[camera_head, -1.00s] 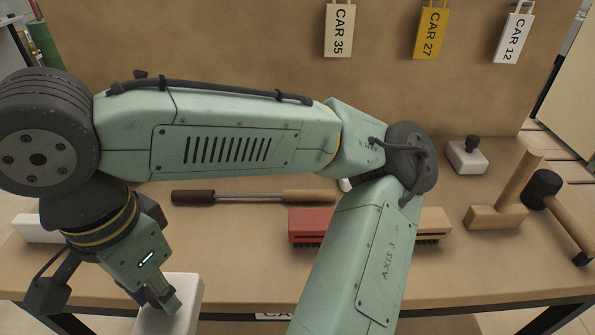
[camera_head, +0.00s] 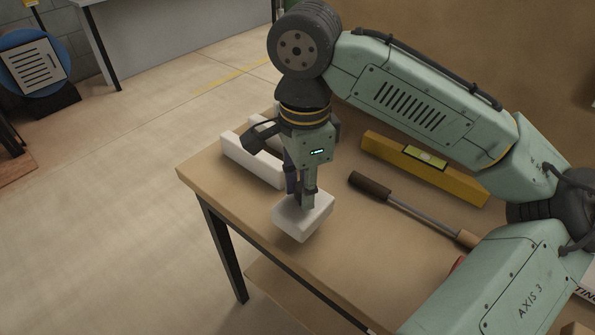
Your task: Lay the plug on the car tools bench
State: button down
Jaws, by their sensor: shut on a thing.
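My gripper (camera_head: 306,203) points down and is shut on the top of a white block (camera_head: 303,217), which I take to be the plug. The fingers hide the part they grip. The plug is close to level, over the left part of the brown bench (camera_head: 220,185), inside its front edge. I cannot tell whether its underside touches the bench top or hangs just above it.
A white piece with raised ends (camera_head: 252,160) lies behind and left of the plug. A dark-handled tool (camera_head: 370,186) and a yellow spirit level (camera_head: 425,168) lie to the right. Bare bench top lies in front of the tool. Open floor is at left.

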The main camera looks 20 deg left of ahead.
jog(key=shift+w+a+f+p, duration=0.3)
jog(key=shift+w+a+f, duration=0.35)
jog(key=shift+w, duration=0.25)
jog(key=shift+w+a+f+p, duration=0.3)
jog(key=shift+w+a+f, duration=0.2)
jog(key=shift+w+f, duration=0.3)
jog(key=shift+w+a+f+p, duration=0.3)
jog(key=shift+w+a+f, duration=0.3)
jog(key=shift+w, duration=0.35)
jog(key=c, duration=1.3)
grip_release()
notch_tip(320, 180, up, 12)
jog(key=shift+r+b, duration=0.1)
jog(key=shift+b, duration=0.3)
